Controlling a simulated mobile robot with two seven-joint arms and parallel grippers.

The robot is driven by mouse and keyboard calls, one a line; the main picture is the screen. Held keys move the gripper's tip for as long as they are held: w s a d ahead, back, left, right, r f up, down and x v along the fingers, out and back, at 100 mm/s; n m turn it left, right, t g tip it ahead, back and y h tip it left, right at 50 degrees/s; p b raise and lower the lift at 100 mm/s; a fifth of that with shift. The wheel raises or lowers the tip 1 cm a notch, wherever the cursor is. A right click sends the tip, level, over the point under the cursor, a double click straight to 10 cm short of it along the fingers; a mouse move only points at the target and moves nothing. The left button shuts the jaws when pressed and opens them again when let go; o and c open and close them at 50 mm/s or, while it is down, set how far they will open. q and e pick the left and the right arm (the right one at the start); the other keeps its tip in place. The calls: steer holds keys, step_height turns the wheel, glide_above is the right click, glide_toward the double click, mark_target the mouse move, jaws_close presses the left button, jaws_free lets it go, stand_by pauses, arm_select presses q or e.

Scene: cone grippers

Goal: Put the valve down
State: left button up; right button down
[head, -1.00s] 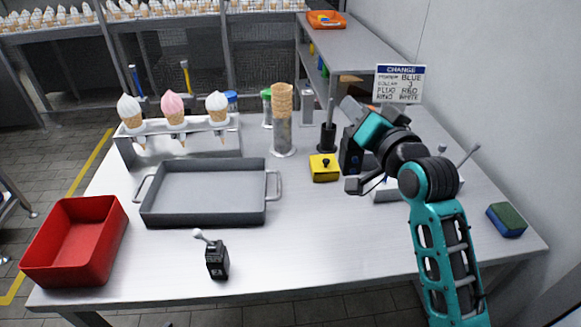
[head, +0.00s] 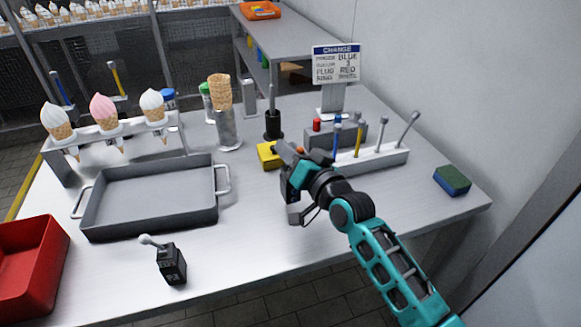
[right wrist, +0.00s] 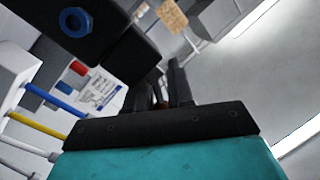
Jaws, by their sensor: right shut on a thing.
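My right gripper (head: 288,176) is over the right half of the table, in front of the tool rack. It is shut on a dark block with a blue ring, which I take to be the valve (right wrist: 98,30). The block fills the upper left of the right wrist view, close to the camera. In the head view the hand mostly hides it, and I cannot tell whether it touches the table. My left gripper is not in view.
A rack of tools (head: 388,160), a yellow box (head: 267,155) and a blue-green sponge (head: 452,180) are nearby. A black box with a ball-ended lever (head: 172,265), a grey tray (head: 150,226) and a red bin (head: 52,265) lie left. The table's front middle (head: 245,240) is clear.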

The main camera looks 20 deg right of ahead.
steer(key=shift+f+b, duration=0.35)
steer(key=shift+f, duration=1.55)
steer(key=c, duration=1)
jaws_free()
steer(key=shift+f, duration=0.1)
steer(key=shift+r, duration=0.2)
steer(key=shift+s+d+f, duration=0.15)
steer(key=shift+s, duration=0.2)
steer(key=v, duration=1.1)
steer(key=shift+s+p, duration=0.15)
steer(key=shift+p, duration=0.15)
